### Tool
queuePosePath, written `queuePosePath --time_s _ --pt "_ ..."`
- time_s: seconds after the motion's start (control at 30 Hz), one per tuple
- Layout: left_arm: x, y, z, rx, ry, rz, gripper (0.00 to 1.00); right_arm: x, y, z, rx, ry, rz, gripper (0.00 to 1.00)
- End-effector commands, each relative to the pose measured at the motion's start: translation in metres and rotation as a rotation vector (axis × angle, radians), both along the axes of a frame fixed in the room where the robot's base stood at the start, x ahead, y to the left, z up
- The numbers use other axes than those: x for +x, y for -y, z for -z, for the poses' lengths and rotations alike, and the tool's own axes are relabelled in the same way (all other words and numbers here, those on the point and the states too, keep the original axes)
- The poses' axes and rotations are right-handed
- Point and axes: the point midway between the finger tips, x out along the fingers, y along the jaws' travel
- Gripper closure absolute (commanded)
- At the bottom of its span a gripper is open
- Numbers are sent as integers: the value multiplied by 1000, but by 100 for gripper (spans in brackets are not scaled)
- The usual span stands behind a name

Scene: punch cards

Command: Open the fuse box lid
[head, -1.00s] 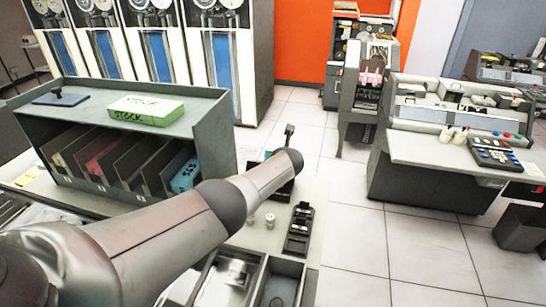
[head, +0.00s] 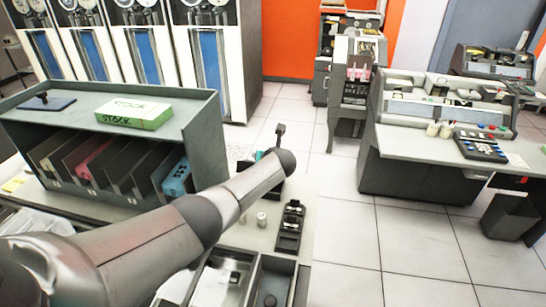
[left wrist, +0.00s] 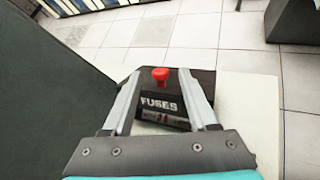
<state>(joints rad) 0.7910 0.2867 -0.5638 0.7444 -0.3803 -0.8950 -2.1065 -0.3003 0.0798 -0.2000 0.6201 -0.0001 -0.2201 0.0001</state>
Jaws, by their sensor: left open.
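The fuse box (left wrist: 166,103) is a dark box marked FUSES, seen in the left wrist view. A red knob (left wrist: 160,74) stands at its top. My left gripper (left wrist: 160,85) is open, with its two fingers reaching forward on either side of the label and knob. I see no finger closed on the knob, and I cannot tell whether they touch the box. In the head view my left arm covers most of that area, so the box is largely hidden. My right gripper is not in view.
A card rack (head: 212,110) stands left of my arm, with a green STOCK box (head: 135,114) on top. A black device (head: 290,226) and small white pieces (head: 262,219) lie on the worktop beside my arm. Open floor (head: 335,210) lies to the right.

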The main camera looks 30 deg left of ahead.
Motion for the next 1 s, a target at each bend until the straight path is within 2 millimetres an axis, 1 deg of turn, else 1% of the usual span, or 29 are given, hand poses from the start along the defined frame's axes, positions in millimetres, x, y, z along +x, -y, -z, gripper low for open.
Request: queuePosePath --time_s 0.47,1.0 --pt "-25 23 -21 1 1 3 41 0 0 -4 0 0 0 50" --pt "-64 58 -54 -1 1 3 41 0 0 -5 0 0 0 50"
